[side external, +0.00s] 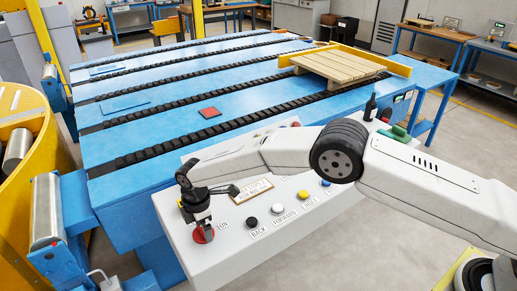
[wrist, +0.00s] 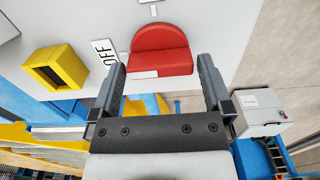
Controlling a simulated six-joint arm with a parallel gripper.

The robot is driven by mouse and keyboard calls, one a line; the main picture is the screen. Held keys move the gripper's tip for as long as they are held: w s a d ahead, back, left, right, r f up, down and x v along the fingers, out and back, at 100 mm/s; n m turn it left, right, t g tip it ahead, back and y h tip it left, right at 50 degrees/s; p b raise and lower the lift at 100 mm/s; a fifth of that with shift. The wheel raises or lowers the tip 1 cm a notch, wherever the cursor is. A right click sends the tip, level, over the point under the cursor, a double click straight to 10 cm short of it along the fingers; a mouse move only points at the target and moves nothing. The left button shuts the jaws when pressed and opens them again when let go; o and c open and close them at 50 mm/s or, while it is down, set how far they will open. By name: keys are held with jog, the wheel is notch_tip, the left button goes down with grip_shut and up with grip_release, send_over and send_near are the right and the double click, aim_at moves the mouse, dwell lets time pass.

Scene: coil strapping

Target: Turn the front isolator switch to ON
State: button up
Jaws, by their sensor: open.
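The isolator switch is a red rotary knob on the pale control panel (side external: 222,262). In the wrist view the red knob (wrist: 162,50) lies between my two fingers, with a white mark on its lower edge. An OFF label (wrist: 104,52) is to its left. In the side view the red knob (side external: 205,236) is partly hidden beneath my gripper (side external: 198,222), with an ON label (side external: 222,225) to its right. My gripper is open, with a finger on each side of the knob. Gaps show between fingers and knob; I cannot tell whether any part touches.
A black button (side external: 251,222), a white button (side external: 278,208) and a yellow button (side external: 303,194) sit along the panel. A dark bottle (side external: 370,107) stands at its far end. Behind is a blue conveyor table (side external: 150,128) with a wooden pallet (side external: 338,68). A yellow square frame (wrist: 38,62) is left of the knob.

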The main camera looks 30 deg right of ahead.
jog(key=shift+f, duration=0.3)
jog(key=c, duration=1)
jog(key=shift+o, duration=0.2)
